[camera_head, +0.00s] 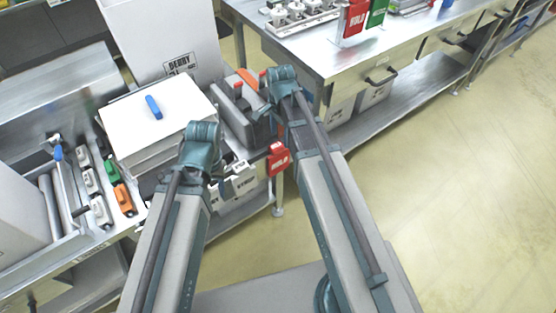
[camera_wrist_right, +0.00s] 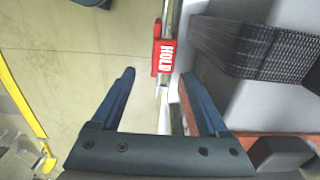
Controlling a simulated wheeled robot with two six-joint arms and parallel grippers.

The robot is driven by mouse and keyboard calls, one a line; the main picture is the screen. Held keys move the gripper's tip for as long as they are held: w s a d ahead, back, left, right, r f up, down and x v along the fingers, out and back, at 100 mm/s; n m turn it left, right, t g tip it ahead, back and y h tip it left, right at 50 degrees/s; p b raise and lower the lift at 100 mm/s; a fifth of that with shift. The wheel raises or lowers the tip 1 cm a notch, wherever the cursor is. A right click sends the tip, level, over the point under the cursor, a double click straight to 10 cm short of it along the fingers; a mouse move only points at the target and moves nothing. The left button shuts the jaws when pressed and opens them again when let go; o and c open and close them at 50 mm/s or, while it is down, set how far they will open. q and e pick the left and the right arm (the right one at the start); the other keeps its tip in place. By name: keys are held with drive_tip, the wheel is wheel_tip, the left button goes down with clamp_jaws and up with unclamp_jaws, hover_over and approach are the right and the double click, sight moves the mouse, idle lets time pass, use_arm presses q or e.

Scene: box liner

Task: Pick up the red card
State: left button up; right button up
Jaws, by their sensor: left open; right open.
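A red card marked HOLD (camera_head: 278,158) hangs at the right end of the near bench in the head view. In the right wrist view the red card (camera_wrist_right: 163,57) hangs beside a metal post, ahead of and between the fingertips. My right gripper (camera_wrist_right: 158,76) is open and empty, with the card beyond its fingers. In the head view its fingers are mostly hidden by my own wrist. My left gripper (camera_head: 197,172) is over the front of the near bench, its fingers mostly hidden by my wrist; it is open.
A white box stack (camera_head: 150,125) with a blue-handled tool (camera_head: 153,107) stands left of my grippers. A grey machine (camera_head: 240,115) is near my right wrist. Another red card (camera_head: 355,18) and a green card (camera_head: 377,12) stand on the far bench. The floor at right is clear.

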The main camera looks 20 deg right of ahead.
sight(278, 145)
drive_tip(key=f+b, duration=0.2)
drive_tip(key=f, duration=0.1)
drive_tip(key=f+b, duration=0.1)
drive_tip(key=shift+w+a+f+b, duration=0.2)
drive_tip(key=shift+a+f+b, duration=0.1)
drive_tip(key=shift+b, duration=0.1)
drive_tip(key=shift+r, duration=0.1)
clamp_jaws()
